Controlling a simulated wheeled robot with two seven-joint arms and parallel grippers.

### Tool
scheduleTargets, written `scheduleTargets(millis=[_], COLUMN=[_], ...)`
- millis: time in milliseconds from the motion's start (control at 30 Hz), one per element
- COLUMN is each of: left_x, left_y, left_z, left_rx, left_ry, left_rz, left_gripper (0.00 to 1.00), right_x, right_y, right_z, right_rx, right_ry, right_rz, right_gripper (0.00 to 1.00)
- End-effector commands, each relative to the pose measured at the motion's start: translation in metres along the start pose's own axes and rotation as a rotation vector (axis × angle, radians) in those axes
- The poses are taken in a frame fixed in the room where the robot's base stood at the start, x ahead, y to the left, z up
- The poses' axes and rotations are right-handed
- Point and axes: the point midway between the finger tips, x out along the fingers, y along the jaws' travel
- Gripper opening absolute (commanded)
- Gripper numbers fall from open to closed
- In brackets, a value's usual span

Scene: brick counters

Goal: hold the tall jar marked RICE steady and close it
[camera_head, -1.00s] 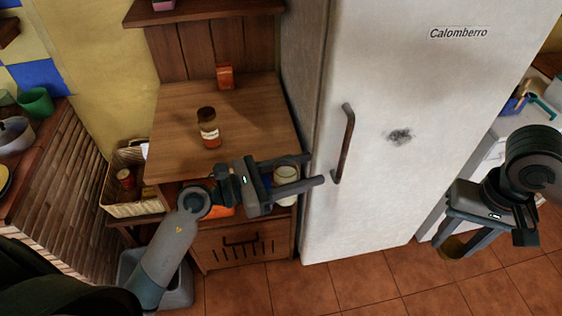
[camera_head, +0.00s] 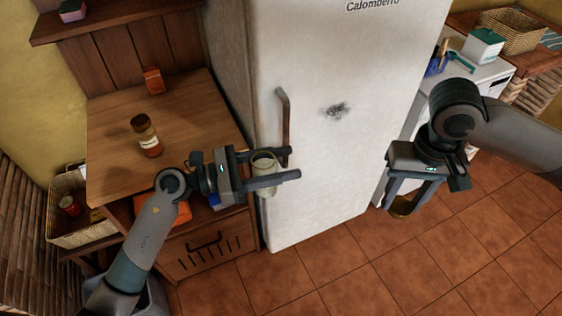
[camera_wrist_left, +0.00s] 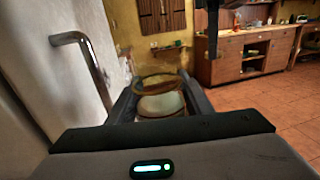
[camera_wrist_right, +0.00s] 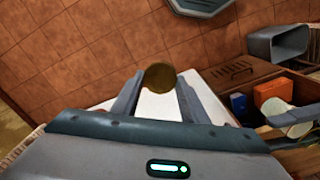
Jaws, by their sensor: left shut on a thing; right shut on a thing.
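A pale jar (camera_head: 264,163) is between the fingers of my left gripper (camera_head: 283,165), which is shut on it in front of the fridge. In the left wrist view the jar (camera_wrist_left: 160,104) shows a see-through rim and pale contents, with no lid on it. No marking can be read on it. My right gripper (camera_head: 409,200) is shut on a round brown-gold lid (camera_head: 402,207), low and to the right of the jar. The lid also shows between the fingertips in the right wrist view (camera_wrist_right: 159,77). Jar and lid are well apart.
The white fridge (camera_head: 330,100) with its handle (camera_head: 284,125) stands close behind the jar. A wooden cabinet (camera_head: 115,115) to the left carries a brown-capped bottle (camera_head: 146,136) and a small orange box (camera_head: 153,80). The tiled floor (camera_head: 340,265) below is clear.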

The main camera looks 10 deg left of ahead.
Motion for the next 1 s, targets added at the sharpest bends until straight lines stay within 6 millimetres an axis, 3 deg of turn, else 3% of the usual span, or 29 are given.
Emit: scheduleTargets(millis=[167,367,700,1000], left_x=[0.000,0.000,0.000,0.000], left_y=[0.000,0.000,0.000,0.000], left_z=[0.001,0.001,0.001,0.001], left_rx=[0.001,0.001,0.001,0.001], left_ry=[-0.002,-0.002,-0.002,-0.002], left_rz=[0.001,0.001,0.001,0.001], left_gripper=[0.06,0.06,0.06,0.06], right_x=[-0.004,-0.017,-0.058,-0.100], right_y=[-0.012,-0.046,-0.140,-0.228], right_z=[-0.006,-0.024,-0.055,-0.065], right_rx=[-0.008,-0.027,-0.079,-0.124], right_ry=[0.002,0.003,0.003,0.003], right_rz=[-0.001,-0.001,-0.001,0.000], right_gripper=[0.19,0.19,0.19,0.19])
